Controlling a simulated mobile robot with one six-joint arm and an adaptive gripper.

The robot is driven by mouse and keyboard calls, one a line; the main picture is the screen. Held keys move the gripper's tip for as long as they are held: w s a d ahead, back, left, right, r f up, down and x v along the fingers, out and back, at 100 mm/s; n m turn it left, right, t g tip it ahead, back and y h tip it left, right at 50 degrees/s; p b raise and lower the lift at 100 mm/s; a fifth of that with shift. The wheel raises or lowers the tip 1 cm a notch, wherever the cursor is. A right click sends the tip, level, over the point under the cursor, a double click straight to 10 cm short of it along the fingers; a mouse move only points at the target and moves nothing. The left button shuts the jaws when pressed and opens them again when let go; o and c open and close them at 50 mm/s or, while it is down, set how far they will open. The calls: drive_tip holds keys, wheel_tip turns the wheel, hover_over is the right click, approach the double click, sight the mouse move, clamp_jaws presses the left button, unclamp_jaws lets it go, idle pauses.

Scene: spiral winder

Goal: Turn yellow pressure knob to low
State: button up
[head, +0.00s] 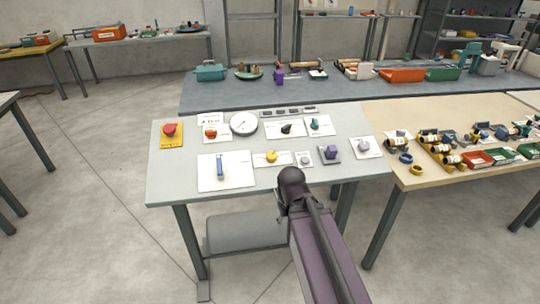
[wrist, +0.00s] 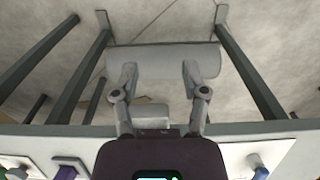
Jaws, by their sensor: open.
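The yellow knob (head: 271,156) sits on a white plate (head: 263,160) near the middle front of the grey panel table (head: 180,187). Its pointer direction is too small to read. My gripper (wrist: 160,75) shows in the wrist view with its two fingers spread apart and nothing between them. It points past the table's edge toward the floor, apart from the knob. In the head view my arm rises in front of the table, and the gripper itself cannot be made out.
Near the yellow knob are a blue lever (head: 220,166), a small grey knob (head: 305,159) and a purple block (head: 332,151). Behind are a round gauge (head: 244,123), red knobs and dark green knobs. A grey cylinder (wrist: 165,59) lies below the table. A wooden bench with parts stands right.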

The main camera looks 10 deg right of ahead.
drive_tip(key=o, duration=0.3)
drive_tip(key=shift+d, duration=0.1)
drive_tip(key=shift+o, duration=0.9)
drive_tip(key=shift+w+r, duration=0.15)
wheel_tip(320, 180, up, 18)
drive_tip(key=f+m+t+y+p, duration=0.15)
drive_tip(key=m+p, duration=0.55)
drive_tip(key=p, duration=1.1)
hover_over(272, 154)
drive_tip(key=s+d, duration=0.1)
drive_tip(key=d, duration=0.1)
drive_tip(key=r, duration=0.1)
drive_tip(key=shift+s, duration=0.15)
drive_tip(key=shift+f+b, duration=0.2)
drive_tip(key=shift+b, duration=0.2)
drive_tip(key=f+b, duration=0.4)
drive_tip(key=w+a+f+b, duration=0.1)
drive_tip(key=f+b, duration=0.4)
drive_tip(key=a+f+b, duration=0.1)
drive_tip(key=f+b, duration=0.3)
drive_tip(key=shift+w+f, duration=0.15)
